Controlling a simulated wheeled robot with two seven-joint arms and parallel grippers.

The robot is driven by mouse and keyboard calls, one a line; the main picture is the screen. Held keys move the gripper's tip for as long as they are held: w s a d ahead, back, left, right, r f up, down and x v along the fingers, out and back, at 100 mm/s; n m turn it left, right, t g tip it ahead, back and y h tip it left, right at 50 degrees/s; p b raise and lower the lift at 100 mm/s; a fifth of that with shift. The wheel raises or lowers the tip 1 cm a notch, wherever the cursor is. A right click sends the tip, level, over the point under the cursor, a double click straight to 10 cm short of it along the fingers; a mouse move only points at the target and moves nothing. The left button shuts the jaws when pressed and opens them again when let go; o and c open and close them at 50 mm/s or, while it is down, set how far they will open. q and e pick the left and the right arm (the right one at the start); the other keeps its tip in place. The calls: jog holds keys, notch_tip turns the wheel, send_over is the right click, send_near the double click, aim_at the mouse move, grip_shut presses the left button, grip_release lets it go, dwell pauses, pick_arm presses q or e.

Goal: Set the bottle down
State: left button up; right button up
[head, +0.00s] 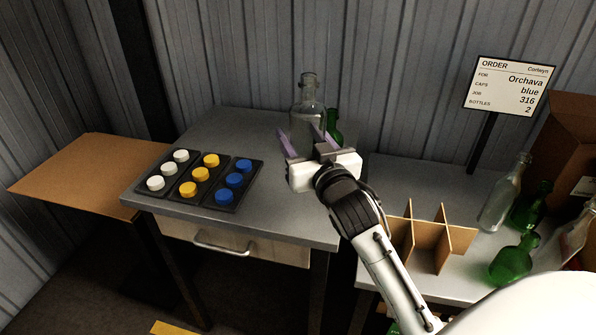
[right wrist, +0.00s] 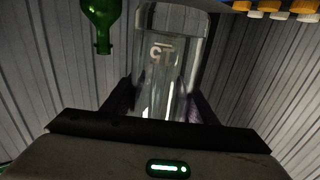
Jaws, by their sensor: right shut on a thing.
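A clear glass bottle (head: 307,98) is upright at the back of the grey metal table (head: 270,140). My right gripper (head: 305,141) is shut on it, with a purple finger on each side of its body. The same bottle fills the middle of the right wrist view (right wrist: 168,60), which shows it upside down with pale lettering on the glass. The gripper hides its lower part in the head view, so I cannot tell whether its base touches the table. My left gripper is out of view.
A green bottle (head: 334,124) is close behind my right gripper. A black tray (head: 218,203) holds white, yellow and blue caps. Right of it are a cardboard divider (head: 432,240), several bottles, a carton (head: 568,145) and an order sign (head: 510,86) reading blue, 316, 2 bottles.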

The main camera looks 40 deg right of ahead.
notch_tip(320, 180, down, 8)
jog(key=shift+r+b, duration=0.2)
jog(key=shift+b, duration=0.3)
jog(key=shift+s+f, duration=0.1)
jog(key=o, duration=1.5)
jog(key=shift+f, duration=0.15)
jog(key=shift+c, duration=0.2)
